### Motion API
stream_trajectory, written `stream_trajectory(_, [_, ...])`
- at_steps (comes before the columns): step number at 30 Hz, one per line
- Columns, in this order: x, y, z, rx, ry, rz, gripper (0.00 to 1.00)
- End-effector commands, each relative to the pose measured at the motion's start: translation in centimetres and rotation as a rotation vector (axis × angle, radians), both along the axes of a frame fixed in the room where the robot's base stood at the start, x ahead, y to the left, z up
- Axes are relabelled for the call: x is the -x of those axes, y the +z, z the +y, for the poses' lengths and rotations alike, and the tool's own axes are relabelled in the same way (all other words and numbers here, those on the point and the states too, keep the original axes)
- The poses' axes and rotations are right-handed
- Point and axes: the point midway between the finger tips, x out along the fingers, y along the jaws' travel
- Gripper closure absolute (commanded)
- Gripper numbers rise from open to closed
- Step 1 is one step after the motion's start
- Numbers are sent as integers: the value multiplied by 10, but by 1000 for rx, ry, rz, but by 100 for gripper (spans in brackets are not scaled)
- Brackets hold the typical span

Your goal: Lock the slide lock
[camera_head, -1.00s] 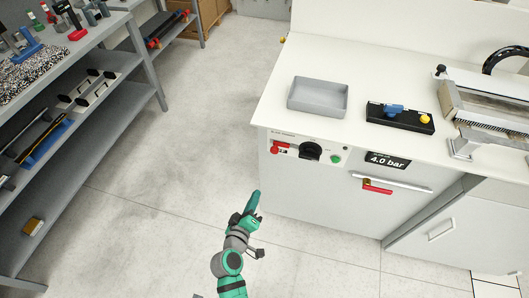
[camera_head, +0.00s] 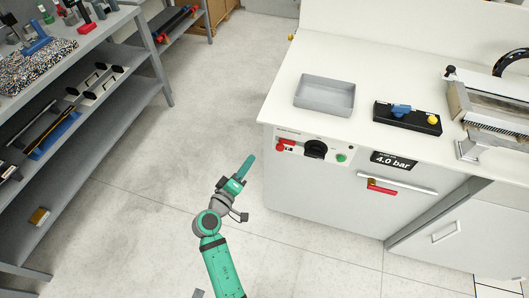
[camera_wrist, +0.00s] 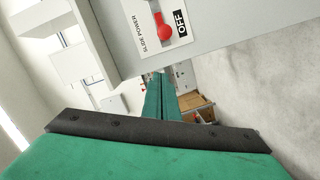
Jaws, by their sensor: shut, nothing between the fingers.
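My gripper (camera_head: 249,161) is shut and empty, left of the white bench's front panel and apart from it. Its green fingers also show together in the wrist view (camera_wrist: 160,78). A panel marked "SLIDE POWER" (camera_wrist: 145,22) with a red knob (camera_wrist: 164,31) and an "OFF" label is beyond the fingertips. In the head view, the front panel carries a red switch (camera_head: 286,146), a black rotary knob (camera_head: 315,149) and a green button (camera_head: 341,158). I cannot tell which part is the slide lock.
On the bench are a grey tray (camera_head: 325,95) and a black block (camera_head: 385,118) with a blue part and yellow knob. A "4.0 bar" display (camera_head: 394,160) and red lever (camera_head: 381,188) are on its front. A shelf rack (camera_head: 140,95) stands left; the floor between is clear.

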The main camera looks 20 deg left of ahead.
Motion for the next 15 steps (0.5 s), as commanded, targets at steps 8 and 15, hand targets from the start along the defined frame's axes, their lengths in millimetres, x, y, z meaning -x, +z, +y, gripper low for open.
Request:
stream_trajectory(8, [-35, -3, -3, 0, 1, 0, 100])
stream_trajectory(15, [-80, -8, -10, -1, 1, -1, 100])
